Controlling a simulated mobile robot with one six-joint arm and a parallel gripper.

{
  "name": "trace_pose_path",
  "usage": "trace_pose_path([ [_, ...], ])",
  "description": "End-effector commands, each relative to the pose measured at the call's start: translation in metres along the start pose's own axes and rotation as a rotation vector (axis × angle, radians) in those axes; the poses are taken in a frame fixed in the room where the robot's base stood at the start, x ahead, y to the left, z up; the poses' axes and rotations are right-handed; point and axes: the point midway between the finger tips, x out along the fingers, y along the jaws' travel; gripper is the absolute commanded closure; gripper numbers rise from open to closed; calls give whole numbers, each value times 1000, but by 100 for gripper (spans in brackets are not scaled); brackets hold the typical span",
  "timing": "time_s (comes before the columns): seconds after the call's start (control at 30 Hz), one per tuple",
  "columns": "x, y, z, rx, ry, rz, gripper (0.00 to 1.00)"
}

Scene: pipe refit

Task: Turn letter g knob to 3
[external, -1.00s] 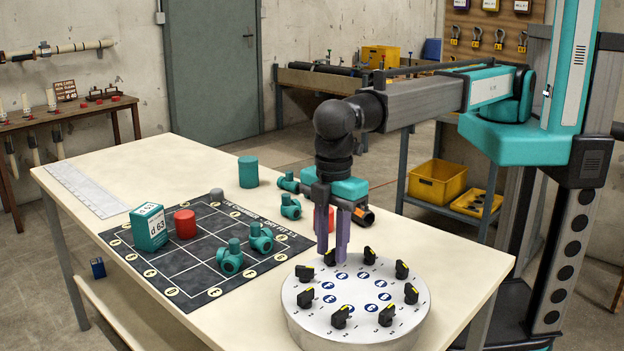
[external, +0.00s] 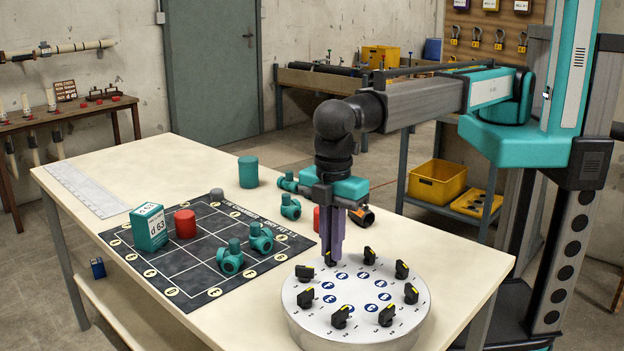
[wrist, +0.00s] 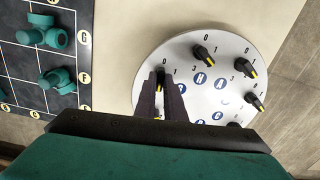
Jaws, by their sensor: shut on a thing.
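The round grey panel (external: 350,325) carries a ring of black knobs with yellow marks, blue letter discs and printed numbers. My gripper (external: 332,262) points down at the panel's far left edge, with its fingers shut on a black knob (external: 330,258). The wrist view also shows this knob (wrist: 161,78) at the fingertips, with a 0 above it. The fingers partly cover the knob and a disc beside it, so I cannot read its letter. A disc that looks like G (wrist: 217,115) shows lower on the panel in the wrist view.
Other knobs (external: 401,269) stand close on both sides. A dark grid mat (external: 190,262) with teal fittings (external: 230,258), a red cylinder (external: 185,224) and a teal box (external: 149,228) lies left of the panel. An orange-ended fitting (external: 362,217) lies behind my gripper.

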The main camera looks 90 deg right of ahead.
Motion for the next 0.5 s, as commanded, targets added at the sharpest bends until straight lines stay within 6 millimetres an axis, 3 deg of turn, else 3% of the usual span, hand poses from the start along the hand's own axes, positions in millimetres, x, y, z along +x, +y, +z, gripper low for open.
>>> trace_pose_path([
  [0.07, -1, 0, -1, 0, 2, 0, 100],
  [0.1, -1, 0, -1, 0, 2, 0, 84],
  [0.2, -1, 0, -1, 0, 1, 0, 72],
  [0.5, -1, 0, 0, 1, 1, 0, 72],
])
